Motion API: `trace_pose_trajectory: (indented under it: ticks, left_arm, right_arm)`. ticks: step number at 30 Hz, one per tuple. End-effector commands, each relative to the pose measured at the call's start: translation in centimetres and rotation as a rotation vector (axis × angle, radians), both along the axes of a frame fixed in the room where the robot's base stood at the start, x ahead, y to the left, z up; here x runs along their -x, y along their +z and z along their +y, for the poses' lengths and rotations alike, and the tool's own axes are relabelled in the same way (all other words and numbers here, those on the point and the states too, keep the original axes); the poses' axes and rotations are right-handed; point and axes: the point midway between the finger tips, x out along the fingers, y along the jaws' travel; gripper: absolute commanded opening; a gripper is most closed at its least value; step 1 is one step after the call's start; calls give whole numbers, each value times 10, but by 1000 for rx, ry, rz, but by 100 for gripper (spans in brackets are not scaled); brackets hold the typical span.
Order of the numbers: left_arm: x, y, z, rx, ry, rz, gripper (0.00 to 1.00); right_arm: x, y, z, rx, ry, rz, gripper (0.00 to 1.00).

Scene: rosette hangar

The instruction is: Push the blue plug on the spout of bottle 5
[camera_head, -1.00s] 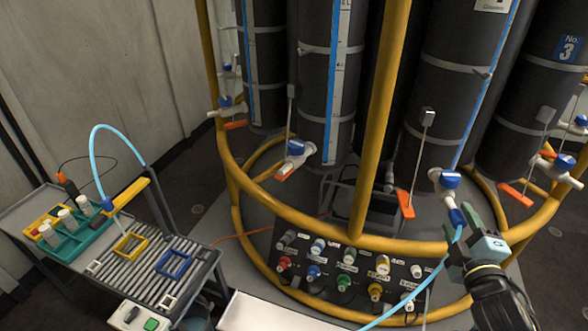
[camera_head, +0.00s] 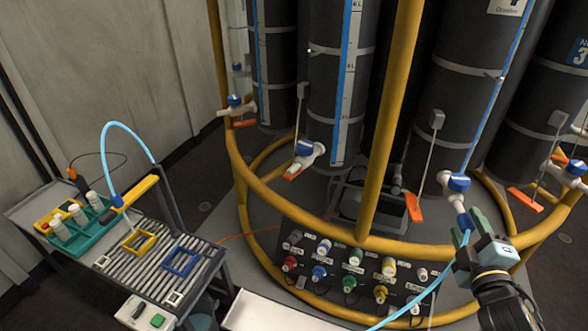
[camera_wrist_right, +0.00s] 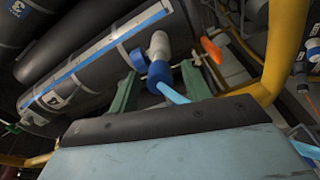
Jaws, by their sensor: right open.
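The blue plug (camera_head: 464,221) is on the end of a light blue hose (camera_head: 428,287), just below the white spout (camera_head: 457,202) with a blue valve (camera_head: 459,183). In the right wrist view the plug (camera_wrist_right: 158,76) meets the mouth of the white spout (camera_wrist_right: 158,46); I cannot tell how deep it sits. The dark bottle (camera_head: 455,110) behind the spout has a label I cannot read surely. My right gripper (camera_head: 468,237) is open, its green fingers on either side of the plug and hose; contact is unclear. My left gripper is not in view.
A yellow ring frame (camera_head: 385,246) and a yellow post (camera_head: 388,130) stand close by the bottles. An orange lever (camera_head: 413,207) hangs left of the spout. A panel of coloured connectors (camera_head: 350,272) is below. A roller table (camera_head: 150,262) stands at left.

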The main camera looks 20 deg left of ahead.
Motion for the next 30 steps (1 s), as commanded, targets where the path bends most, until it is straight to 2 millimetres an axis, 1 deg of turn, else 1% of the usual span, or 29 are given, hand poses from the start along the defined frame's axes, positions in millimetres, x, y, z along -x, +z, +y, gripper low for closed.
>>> trace_pose_trajectory:
  ticks: [11,12,23,30]
  left_arm:
    - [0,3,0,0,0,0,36]
    - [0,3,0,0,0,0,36]
    - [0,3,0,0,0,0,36]
    - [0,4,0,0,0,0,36]
  right_arm:
    - [0,0,0,0,0,0,48]
    - [0,0,0,0,0,0,47]
    - [0,0,0,0,0,0,0]
    - [2,0,-1,0,0,0,0]
